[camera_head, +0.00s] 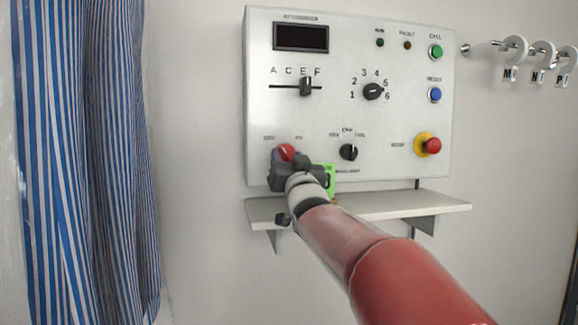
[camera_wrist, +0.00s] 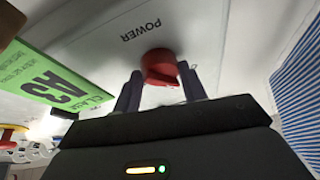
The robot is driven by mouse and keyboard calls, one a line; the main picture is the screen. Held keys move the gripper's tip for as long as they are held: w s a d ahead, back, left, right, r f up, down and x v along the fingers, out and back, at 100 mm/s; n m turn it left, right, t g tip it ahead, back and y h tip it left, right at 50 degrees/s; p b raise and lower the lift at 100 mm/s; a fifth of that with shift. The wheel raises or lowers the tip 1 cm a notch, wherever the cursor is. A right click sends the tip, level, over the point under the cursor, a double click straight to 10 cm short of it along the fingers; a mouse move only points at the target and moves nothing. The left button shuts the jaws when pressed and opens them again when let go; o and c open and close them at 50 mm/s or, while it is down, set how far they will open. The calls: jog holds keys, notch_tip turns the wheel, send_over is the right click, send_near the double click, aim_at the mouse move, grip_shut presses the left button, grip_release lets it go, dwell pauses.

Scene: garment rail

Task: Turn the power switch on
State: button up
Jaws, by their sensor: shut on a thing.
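The control panel (camera_head: 345,110) is a pale board on the wall. The power switch is a red knob (camera_head: 286,152) at its lower left, partly hidden behind my gripper (camera_head: 290,165). In the wrist view the red knob (camera_wrist: 160,68) sits below the word POWER, which appears upside down. My gripper (camera_wrist: 160,88) has its two dark fingers on either side of the red knob and is shut on it. The knob's exact pointing angle is hard to tell. The panel's display (camera_head: 301,37) is dark.
A grey shelf (camera_head: 400,206) juts out below the panel. A green A3 card (camera_wrist: 60,80) is beside my gripper. A red stop button (camera_head: 433,145) is at the panel's lower right. A striped curtain (camera_head: 85,150) hangs at left, and hooks (camera_head: 541,52) at right.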

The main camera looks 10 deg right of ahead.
jog(key=m+h+b, duration=0.1)
jog(key=m+h, duration=0.1)
jog(key=m, duration=0.2)
jog(key=shift+a+f, duration=0.1)
jog(key=shift+a, duration=0.05)
jog(key=m+h, duration=0.1)
jog(key=m, duration=0.1)
jog(key=m+h+p, duration=0.1)
jog(key=m, duration=0.1)
jog(key=m+g+h+p, duration=0.1)
jog(key=m, duration=0.1)
jog(key=shift+a+r, duration=0.2)
jog(key=shift+r, duration=0.15)
jog(key=m+g+h+p, duration=0.1)
jog(key=m+p, duration=0.1)
jog(key=m, duration=0.1)
jog(key=m+g+h+p, duration=0.1)
jog(key=m+p, duration=0.1)
jog(key=m, duration=0.2)
jog(key=shift+a+r+h+p, duration=0.15)
jog(key=shift+h+p, duration=0.2)
jog(key=shift+h, duration=0.05)
jog(key=shift+m+g+p, duration=0.65)
jog(key=shift+m+g, duration=0.45)
jog(key=shift+m, duration=1.1)
jog(key=o, duration=0.7)
